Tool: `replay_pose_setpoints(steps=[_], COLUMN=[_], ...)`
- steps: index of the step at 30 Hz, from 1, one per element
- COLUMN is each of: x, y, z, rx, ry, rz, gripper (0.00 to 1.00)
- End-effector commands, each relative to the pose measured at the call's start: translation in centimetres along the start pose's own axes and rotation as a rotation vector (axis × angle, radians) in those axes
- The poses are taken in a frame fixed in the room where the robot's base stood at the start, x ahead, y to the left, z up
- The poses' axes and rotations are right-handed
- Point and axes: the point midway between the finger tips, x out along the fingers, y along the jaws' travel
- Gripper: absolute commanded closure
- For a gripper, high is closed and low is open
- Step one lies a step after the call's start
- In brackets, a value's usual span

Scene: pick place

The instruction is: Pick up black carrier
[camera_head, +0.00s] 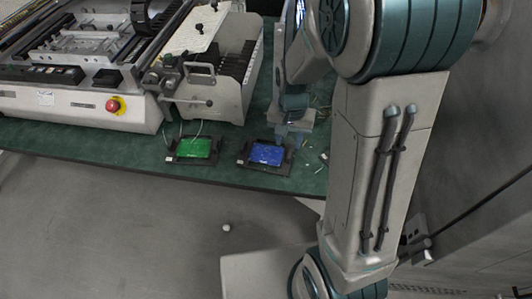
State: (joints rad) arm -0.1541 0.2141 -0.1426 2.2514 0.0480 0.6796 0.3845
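Two black carriers lie flat on the dark green table near its front edge. The left black carrier (178,160) holds a green board (194,148). The right black carrier (244,156) holds a blue board (266,154). My gripper (285,136) points down over the back right edge of the right carrier and partly covers that corner. Its fingertips are small and dark here, and I cannot tell whether they touch the carrier or how far apart they are. My arm hides the table to the right.
A large pale machine with a red button (113,105) fills the back left. A pale rack with a handle (201,69) stands close behind the carriers. Small loose bits lie on the table (247,189) near my gripper. Open floor (130,235) lies in front.

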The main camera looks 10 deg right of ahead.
Motion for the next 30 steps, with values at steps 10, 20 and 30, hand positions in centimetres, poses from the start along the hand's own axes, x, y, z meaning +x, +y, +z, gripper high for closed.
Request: replay_pose_setpoints(steps=[10,20,30], x=[3.0,7.0,7.4], y=[0.1,0.6,0.5], z=[-0.2,-0.8,-0.9], rx=[-0.001,-0.002,-0.002], ry=[-0.001,-0.002,0.001], rz=[0.001,0.001,-0.001], gripper=[0.62,0.62,0.65])
